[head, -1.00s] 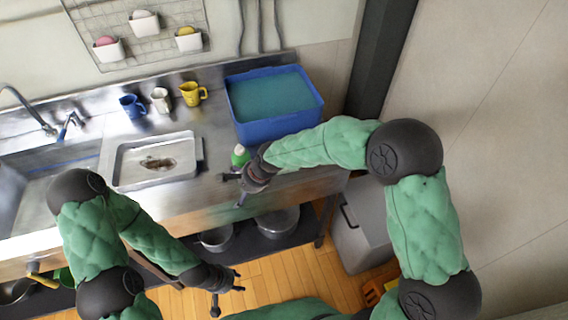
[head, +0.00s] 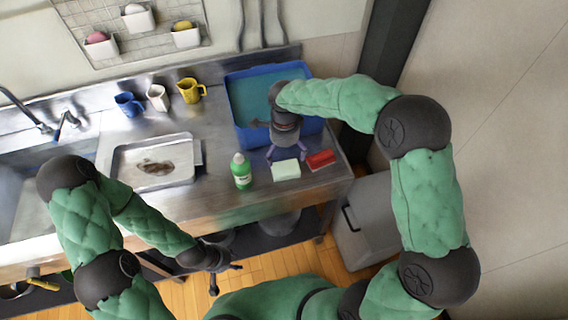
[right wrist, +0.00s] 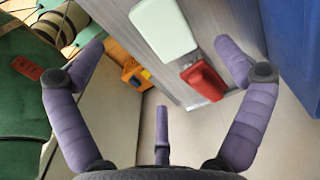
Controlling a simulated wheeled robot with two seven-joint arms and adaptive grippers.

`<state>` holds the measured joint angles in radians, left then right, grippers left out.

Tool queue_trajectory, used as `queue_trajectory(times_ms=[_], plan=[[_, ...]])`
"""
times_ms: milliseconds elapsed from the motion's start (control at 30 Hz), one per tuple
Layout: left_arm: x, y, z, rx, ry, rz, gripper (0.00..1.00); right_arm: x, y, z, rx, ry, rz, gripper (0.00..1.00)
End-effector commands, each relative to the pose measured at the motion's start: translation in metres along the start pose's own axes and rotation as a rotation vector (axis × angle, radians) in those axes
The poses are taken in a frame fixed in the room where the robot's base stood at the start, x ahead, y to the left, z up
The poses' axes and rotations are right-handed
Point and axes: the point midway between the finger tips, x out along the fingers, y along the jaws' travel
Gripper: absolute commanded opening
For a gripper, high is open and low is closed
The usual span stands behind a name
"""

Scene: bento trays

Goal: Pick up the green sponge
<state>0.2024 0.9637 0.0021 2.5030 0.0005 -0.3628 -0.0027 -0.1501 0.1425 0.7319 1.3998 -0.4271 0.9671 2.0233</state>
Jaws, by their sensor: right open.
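The green sponge (head: 286,170) is a pale green, flat block lying on the steel counter near its front edge. In the right wrist view the sponge (right wrist: 163,27) shows near the top, between the fingertips but beyond them. My right gripper (head: 287,152) is open and empty, just behind and above the sponge, with no contact visible. Its purple fingers (right wrist: 160,43) are spread wide in the right wrist view. My left gripper (head: 226,278) has its fingers apart and is empty, low in front of the counter.
A red block (head: 320,159) lies close to the right of the sponge, and a green bottle (head: 241,170) stands to its left. A blue water-filled tub (head: 233,75) is behind. A metal tray (head: 190,177) lies further left. A grey bin (head: 362,232) stands right of the counter.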

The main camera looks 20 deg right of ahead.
Motion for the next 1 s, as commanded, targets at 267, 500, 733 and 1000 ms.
queue_trajectory(times_ms=[267,500,733,1000], plan=[[0.009,-0.003,0.0,0.0,-0.001,0.0,0.4,0.042,0.001,0.0,-0.003,-0.001,0.002,1.0],[0.012,-0.004,0.0,0.0,-0.001,0.0,0.4,0.057,0.002,-0.001,-0.003,-0.002,0.001,1.0],[0.02,-0.007,0.0,0.0,-0.001,0.0,0.4,0.089,0.006,-0.006,-0.004,-0.002,0.004,1.0],[0.022,-0.008,0.0,0.0,-0.001,0.0,0.4,0.102,0.005,-0.005,-0.004,-0.003,0.0,1.0]])
